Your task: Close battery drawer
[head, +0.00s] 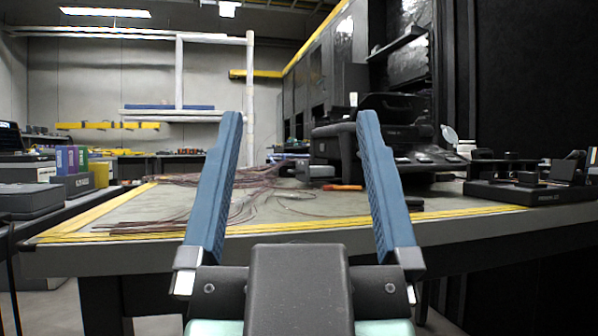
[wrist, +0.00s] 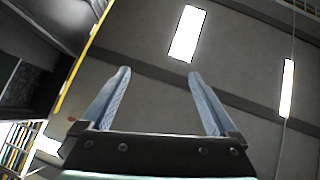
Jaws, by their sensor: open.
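My gripper (head: 300,118) is open and empty in the head view, its two blue fingers spread wide in front of the workbench. In the wrist view my gripper (wrist: 158,75) also shows open, with only wall and ceiling lights behind it. A black splicing machine (head: 385,140) stands at the back right of the bench, beyond my right finger, which hides part of it. I cannot make out the battery drawer on it; a block juts from its left side (head: 335,150), but what it is cannot be told. My gripper is well apart from the machine.
The workbench (head: 285,212) has a grey top with yellow edging. Thin reddish cables (head: 250,180) lie across its left and middle. A black fixture (head: 530,185) sits at the right end. Dark cases (head: 30,200) stand at the far left.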

